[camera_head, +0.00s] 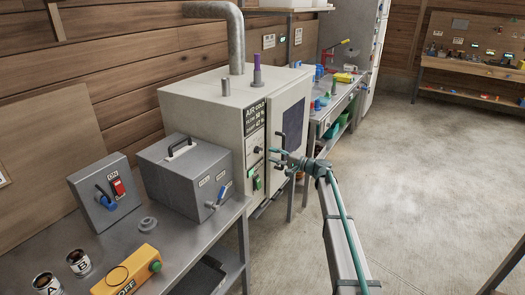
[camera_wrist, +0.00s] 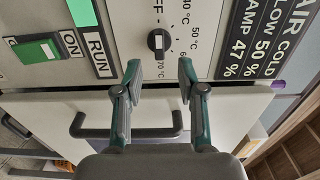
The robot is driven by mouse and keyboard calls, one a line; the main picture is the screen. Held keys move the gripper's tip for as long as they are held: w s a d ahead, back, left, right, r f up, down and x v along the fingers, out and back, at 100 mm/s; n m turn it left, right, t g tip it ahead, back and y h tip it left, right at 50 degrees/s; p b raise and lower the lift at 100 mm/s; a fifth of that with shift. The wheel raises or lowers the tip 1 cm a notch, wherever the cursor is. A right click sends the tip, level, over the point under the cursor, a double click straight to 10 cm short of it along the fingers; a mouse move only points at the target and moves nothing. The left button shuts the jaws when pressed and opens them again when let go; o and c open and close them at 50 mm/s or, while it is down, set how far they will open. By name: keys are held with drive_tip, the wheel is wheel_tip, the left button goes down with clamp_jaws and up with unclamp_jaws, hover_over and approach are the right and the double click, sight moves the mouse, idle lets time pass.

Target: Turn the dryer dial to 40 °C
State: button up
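The dryer (camera_head: 205,112) is a pale cabinet with a control panel on its front. In the wrist view, its dial (camera_wrist: 158,41) is a small round black knob with a pale mark, ringed by sideways temperature labels such as 50 °C and 70 °C. I cannot tell for certain which label the mark points to. My gripper (camera_wrist: 159,67) is open, its two fingertips apart, with the dial between and beyond them. I see no contact with the knob. In the head view my gripper (camera_head: 274,157) is close to the panel front.
A green-marked ON/RUN switch (camera_wrist: 40,50) is beside the dial, and a black readout plate (camera_wrist: 262,40) is on the other side. A door handle (camera_wrist: 85,131) lies close to the fingers. A grey box (camera_head: 185,175) stands left of the dryer.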

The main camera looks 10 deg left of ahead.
sight(261, 151)
drive_tip(key=p+x, duration=0.1)
drive_tip(key=x, duration=0.5)
drive_tip(key=shift+w+a+p, duration=0.1)
drive_tip(key=shift+a+p, duration=0.15)
drive_tip(key=shift+p, duration=0.15)
drive_tip(key=shift+c, duration=0.3)
clamp_jaws()
